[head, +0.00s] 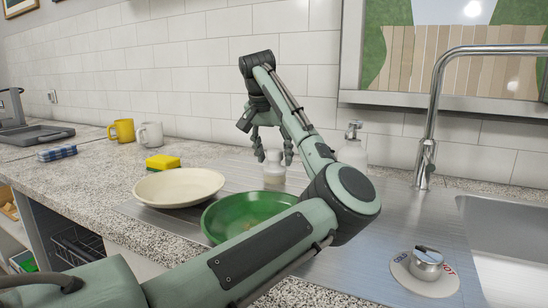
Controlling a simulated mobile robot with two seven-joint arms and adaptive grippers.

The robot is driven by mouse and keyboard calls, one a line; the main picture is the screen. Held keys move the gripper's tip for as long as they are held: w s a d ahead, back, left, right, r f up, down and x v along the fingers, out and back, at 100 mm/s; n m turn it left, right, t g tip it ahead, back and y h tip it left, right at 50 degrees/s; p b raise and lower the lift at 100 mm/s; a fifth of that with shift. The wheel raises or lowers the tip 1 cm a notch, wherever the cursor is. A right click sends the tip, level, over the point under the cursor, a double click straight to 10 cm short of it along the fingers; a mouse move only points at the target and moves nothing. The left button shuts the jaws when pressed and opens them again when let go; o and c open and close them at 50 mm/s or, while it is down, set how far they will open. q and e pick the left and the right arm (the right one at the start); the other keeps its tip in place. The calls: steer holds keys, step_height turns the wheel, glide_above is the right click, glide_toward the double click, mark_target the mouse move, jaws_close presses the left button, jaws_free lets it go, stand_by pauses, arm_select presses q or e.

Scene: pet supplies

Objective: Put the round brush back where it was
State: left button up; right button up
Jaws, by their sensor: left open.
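I cannot make out a round brush for certain. A small pale, round-topped item (274,164) stands on the metal draining surface behind the green bowl; it may be the brush, but it is small and partly covered by my fingers. My left gripper (272,151) hangs fingers down just above and around its top. Its fingers are apart, and I cannot tell whether they touch it. My left arm crosses the front of the picture and hides part of the bowl. My right gripper is not in view.
A green bowl (222,222) and a cream plate (160,190) lie in front. A yellow-green sponge (163,162) and two mugs (122,130) stand left. A soap dispenser (353,150), tap (427,130) and tap knob (427,262) are right, beside the sink (505,225).

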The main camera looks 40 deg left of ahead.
arm_select(q)
steer(key=v, duration=1.1)
steer(key=shift+r, duration=0.3)
